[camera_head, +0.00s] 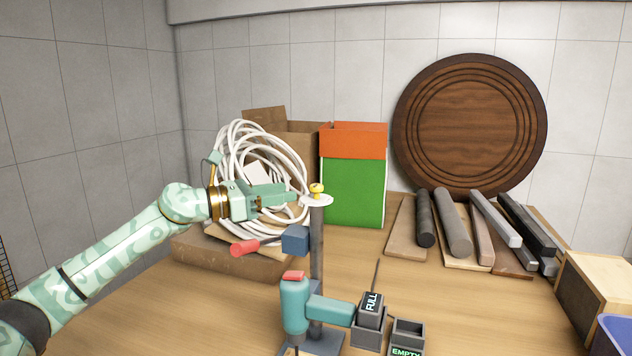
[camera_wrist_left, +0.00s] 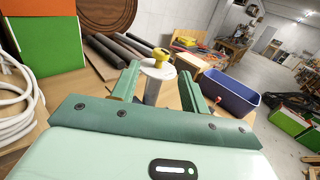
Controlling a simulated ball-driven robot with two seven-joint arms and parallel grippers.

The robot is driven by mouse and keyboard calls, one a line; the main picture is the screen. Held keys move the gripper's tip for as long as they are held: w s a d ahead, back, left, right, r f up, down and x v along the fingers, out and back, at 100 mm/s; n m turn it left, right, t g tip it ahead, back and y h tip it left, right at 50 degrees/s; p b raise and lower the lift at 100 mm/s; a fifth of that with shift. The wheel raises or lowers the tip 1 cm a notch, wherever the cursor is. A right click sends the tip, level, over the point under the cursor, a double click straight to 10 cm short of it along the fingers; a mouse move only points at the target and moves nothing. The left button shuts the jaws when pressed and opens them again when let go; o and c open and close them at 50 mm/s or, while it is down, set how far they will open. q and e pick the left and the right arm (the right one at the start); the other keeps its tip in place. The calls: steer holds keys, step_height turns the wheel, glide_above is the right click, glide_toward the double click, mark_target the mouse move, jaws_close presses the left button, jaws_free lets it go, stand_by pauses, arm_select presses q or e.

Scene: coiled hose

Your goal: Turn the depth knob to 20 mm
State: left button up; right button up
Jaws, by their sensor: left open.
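The depth knob (camera_head: 317,188) is a small yellow knob on a round white dial (camera_head: 318,200) at the top of the grey drill-stand column (camera_head: 316,240). The drill (camera_head: 295,303), teal with a red top, is mounted lower on the stand. My left gripper (camera_head: 296,197) is level with the dial, just left of the knob. In the left wrist view the knob (camera_wrist_left: 160,54) shows beyond the open, empty fingers (camera_wrist_left: 164,76), roughly between them. I cannot read the dial's marks. My right gripper is not in view.
A coiled white hose (camera_head: 250,150) stands behind my left gripper. A green and orange box (camera_head: 354,190) is behind the stand. Battery holders marked FULL (camera_head: 371,309) and EMPTY (camera_head: 406,336) are at the front. Several bars (camera_head: 455,222) lie at right. A blue bin (camera_head: 612,335) is at the right edge.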

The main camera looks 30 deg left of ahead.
mark_target(317, 185)
arm_select(q)
steer(key=p+x, duration=0.2)
steer(key=x, duration=0.6)
steer(key=shift+d+r, duration=0.1)
steer(key=shift+w+d, duration=0.25)
steer(key=shift+w, duration=0.1)
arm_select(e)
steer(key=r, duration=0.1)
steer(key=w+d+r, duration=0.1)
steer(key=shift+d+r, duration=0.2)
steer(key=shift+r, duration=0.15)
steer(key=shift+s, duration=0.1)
arm_select(q)
steer(key=shift+c, duration=0.4)
steer(key=c, duration=0.8)
steer(key=shift+c, duration=0.2)
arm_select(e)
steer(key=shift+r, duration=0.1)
